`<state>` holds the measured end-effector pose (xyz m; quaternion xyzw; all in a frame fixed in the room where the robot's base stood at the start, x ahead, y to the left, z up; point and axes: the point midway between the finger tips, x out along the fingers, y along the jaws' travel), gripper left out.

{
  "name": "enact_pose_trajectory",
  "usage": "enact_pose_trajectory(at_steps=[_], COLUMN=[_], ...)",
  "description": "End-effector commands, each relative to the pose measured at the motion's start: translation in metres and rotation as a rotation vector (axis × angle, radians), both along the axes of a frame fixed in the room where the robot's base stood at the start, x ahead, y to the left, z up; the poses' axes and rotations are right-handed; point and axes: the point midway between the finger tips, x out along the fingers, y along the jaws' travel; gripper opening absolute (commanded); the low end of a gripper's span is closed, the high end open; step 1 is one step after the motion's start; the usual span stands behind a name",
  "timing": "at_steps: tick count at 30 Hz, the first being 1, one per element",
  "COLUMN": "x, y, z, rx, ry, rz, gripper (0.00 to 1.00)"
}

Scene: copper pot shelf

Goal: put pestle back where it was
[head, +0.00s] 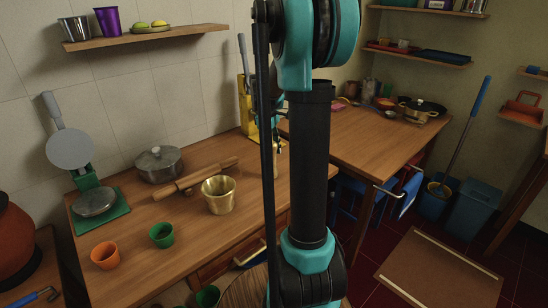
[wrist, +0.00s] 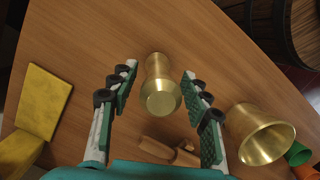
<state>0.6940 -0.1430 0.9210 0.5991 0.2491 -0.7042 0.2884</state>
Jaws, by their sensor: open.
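The pestle (wrist: 161,88) is a brass piece with a broad flat end facing the wrist camera and a narrower neck behind it. It appears to stand on the wooden counter. My gripper (wrist: 159,74) is open, with one finger on each side of the pestle and visible gaps between. In the head view my arm hides most of the gripper and the pestle. The brass mortar (head: 219,196) stands upright on the counter; in the wrist view it is right of the gripper (wrist: 259,134), apart from the pestle, and its visible inside looks empty.
A wooden rolling pin (head: 195,181) lies behind the mortar, near a lidded pot (head: 159,164). A green cup (head: 161,235) and orange cup (head: 105,255) stand at the front left. A yellow object (wrist: 40,100) is left of the gripper.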

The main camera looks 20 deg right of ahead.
Motion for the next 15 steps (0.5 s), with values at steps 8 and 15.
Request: enact_pose_trajectory(at_steps=[8,15], x=[0.006,0.01], y=[0.006,0.01], z=[0.057,0.089], rx=[0.0,0.0], ry=[0.0,0.0], rz=[0.001,0.0], gripper=[0.48,0.48])
